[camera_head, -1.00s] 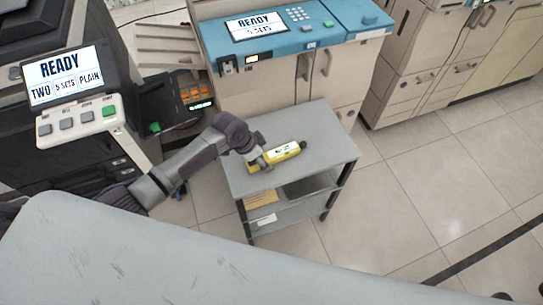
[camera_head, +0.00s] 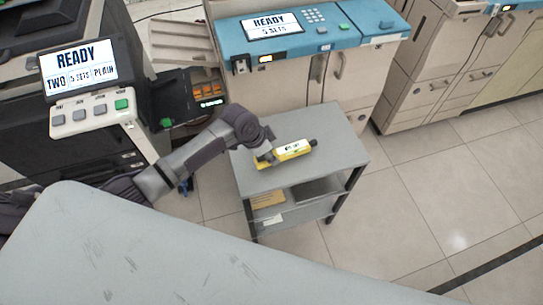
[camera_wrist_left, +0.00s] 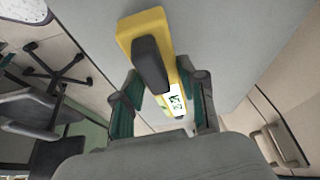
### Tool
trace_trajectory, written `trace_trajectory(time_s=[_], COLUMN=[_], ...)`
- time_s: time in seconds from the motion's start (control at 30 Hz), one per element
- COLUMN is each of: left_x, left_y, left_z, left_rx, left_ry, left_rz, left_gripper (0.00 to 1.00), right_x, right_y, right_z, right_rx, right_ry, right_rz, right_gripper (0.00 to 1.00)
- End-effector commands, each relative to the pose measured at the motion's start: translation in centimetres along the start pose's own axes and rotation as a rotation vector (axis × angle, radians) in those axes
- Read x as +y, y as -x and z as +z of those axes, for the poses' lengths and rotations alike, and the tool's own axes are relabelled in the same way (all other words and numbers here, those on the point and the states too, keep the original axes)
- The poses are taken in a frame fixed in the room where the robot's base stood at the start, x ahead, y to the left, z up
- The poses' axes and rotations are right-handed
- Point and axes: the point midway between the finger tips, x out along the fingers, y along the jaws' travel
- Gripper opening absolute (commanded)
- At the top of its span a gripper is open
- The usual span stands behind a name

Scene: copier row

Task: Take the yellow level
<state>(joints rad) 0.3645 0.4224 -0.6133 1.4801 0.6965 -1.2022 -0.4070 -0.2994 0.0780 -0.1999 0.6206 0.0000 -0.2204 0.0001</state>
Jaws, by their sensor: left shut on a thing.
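The yellow level (camera_head: 290,152) is a yellow bar with a white and green label and a dark end at right. It is at the top of the grey cart (camera_head: 268,183); I cannot tell for sure whether it touches the surface or is slightly above it. My left gripper (camera_head: 265,158) is shut on its left part. In the left wrist view the level (camera_wrist_left: 143,24) runs between the two fingers of the left gripper (camera_wrist_left: 160,80), with a dark grey block on its face. My right gripper is not in view.
A blue-topped copier (camera_head: 355,30) stands behind the cart. A dark copier with a READY screen (camera_head: 72,65) is at left. The cart's lower shelves hold an envelope (camera_head: 268,199) and a dark tray. A grey surface (camera_head: 190,250) fills the foreground. Open tiled floor lies right.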

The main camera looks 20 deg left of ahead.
Motion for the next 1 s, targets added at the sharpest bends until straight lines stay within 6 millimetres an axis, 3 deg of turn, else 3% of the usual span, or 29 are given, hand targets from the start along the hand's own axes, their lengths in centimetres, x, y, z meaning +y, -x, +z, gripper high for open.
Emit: trace_trajectory(time_s=[0.07,0.4,0.6,1.0], left_x=[-0.1,7.2,10.2,11.4], left_y=[1.5,5.1,6.5,8.1], left_z=[-0.8,-4.0,-5.3,-6.2], left_rx=[0.006,0.007,0.005,0.003], left_ry=[-0.003,-0.003,-0.001,0.001], left_rz=[-0.003,0.001,0.0,-0.001], left_gripper=[0.0,0.0,0.0,0.0], right_x=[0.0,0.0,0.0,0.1], right_y=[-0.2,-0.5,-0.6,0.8], right_z=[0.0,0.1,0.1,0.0], right_rx=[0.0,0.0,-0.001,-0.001], right_ry=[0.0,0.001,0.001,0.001], right_rz=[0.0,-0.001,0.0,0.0], right_gripper=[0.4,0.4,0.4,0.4])
